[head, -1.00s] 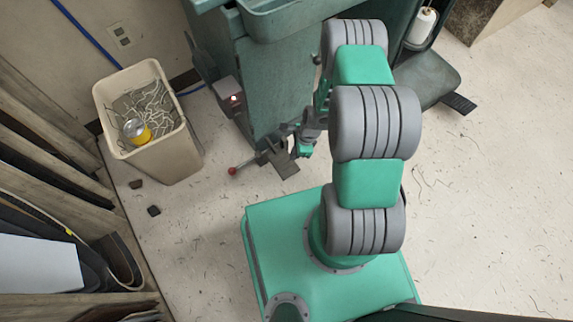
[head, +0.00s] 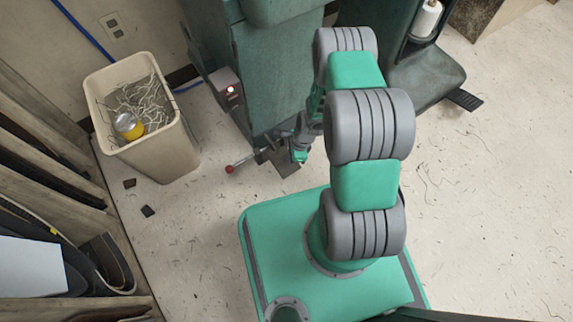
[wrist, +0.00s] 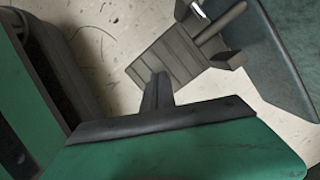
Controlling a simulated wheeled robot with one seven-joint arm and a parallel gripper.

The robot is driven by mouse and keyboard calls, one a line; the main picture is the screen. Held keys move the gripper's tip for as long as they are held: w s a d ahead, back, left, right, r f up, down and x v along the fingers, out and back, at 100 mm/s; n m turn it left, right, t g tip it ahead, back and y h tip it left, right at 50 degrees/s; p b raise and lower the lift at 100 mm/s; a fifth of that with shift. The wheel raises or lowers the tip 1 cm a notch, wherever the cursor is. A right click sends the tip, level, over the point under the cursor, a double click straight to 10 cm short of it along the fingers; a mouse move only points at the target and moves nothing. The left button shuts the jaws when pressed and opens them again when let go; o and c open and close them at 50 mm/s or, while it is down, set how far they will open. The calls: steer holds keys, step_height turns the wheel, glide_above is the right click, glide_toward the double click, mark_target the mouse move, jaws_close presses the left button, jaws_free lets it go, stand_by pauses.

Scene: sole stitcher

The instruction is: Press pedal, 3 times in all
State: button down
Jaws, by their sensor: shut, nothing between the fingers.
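The pedal is a grey ridged plate (wrist: 168,62) low at the foot of the green machine in the wrist view. In the head view the pedal (head: 286,168) lies on the floor side of the machine, partly hidden by my gripper. My gripper (wrist: 157,88) is shut and empty, its fingertips overlapping the near edge of the pedal in the wrist view. In the head view my gripper (head: 299,155) is just above or at the pedal. I cannot tell whether it touches.
A red-knobbed lever (head: 230,169) sticks out left of the pedal. A beige bin (head: 165,150) with scraps and a yellow can stands at the left. A second dark pedal (head: 465,99) is at the far right. Open floor lies at the right.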

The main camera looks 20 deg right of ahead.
step_height(320, 180, down, 5)
steer(key=b, duration=0.4)
steer(key=shift+r, duration=0.2)
steer(key=shift+s+r, duration=0.1)
steer(key=shift+s+d+r+p, duration=0.1)
steer(key=shift+d+r+p, duration=0.2)
steer(key=shift+d, duration=0.5)
steer(key=shift+s+d+r+p, duration=0.1)
steer(key=shift+d+r+p, duration=0.15)
steer(key=shift+d, duration=0.5)
steer(key=p+v, duration=0.4)
steer(key=v, duration=0.3)
steer(key=shift+r, duration=0.35)
